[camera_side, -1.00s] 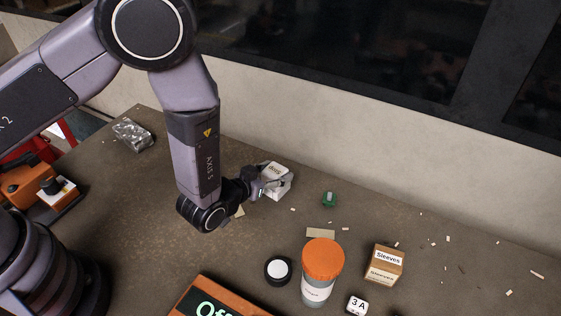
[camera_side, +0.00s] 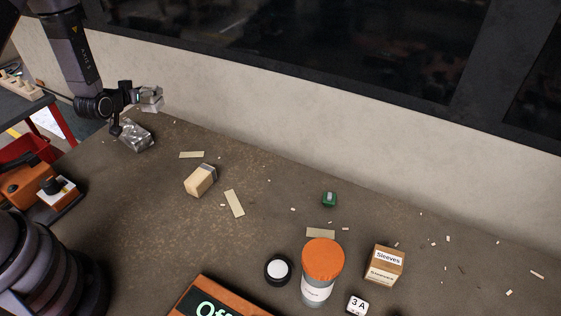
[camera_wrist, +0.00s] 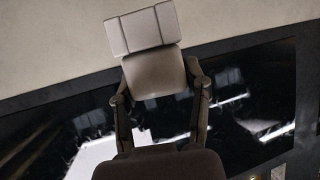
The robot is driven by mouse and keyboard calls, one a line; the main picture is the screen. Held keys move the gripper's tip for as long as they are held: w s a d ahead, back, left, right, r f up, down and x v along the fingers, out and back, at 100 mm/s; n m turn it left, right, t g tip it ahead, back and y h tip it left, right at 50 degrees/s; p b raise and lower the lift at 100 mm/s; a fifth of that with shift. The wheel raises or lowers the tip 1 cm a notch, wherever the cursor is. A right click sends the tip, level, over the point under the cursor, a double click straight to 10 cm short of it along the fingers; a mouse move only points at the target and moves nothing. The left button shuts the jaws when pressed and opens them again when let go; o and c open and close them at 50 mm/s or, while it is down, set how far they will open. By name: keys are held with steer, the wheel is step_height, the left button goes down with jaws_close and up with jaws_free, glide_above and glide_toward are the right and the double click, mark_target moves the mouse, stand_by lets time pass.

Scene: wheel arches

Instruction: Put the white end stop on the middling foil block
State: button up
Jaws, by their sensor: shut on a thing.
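The white end stop (camera_side: 151,106) is in my gripper (camera_side: 150,94), held in the air at the upper left of the side view. In the wrist view the end stop (camera_wrist: 145,30) is a pale block with line marks, at the far end of the jaws. The foil block (camera_side: 135,134), silver and crinkled, lies on the bench near its left end. My gripper and the end stop show just above and slightly right of it in the picture, with a gap between. Part of the end stop is hidden by the jaws.
A wooden block (camera_side: 201,180) with a grey end lies right of the foil block. An orange-lidded jar (camera_side: 321,274), black disc (camera_side: 278,269), Sleeves box (camera_side: 384,264) and small green item (camera_side: 329,199) stand farther right. A pale wall (camera_side: 290,130) runs behind the bench.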

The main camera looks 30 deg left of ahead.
steer(key=n+y, duration=0.1)
glide_above(131, 130)
step_height(131, 130, down, 8)
steer(key=shift+a+r, duration=0.1)
steer(key=shift+r, duration=0.15)
steer(key=shift+f, duration=0.1)
steer(key=o, duration=1.2)
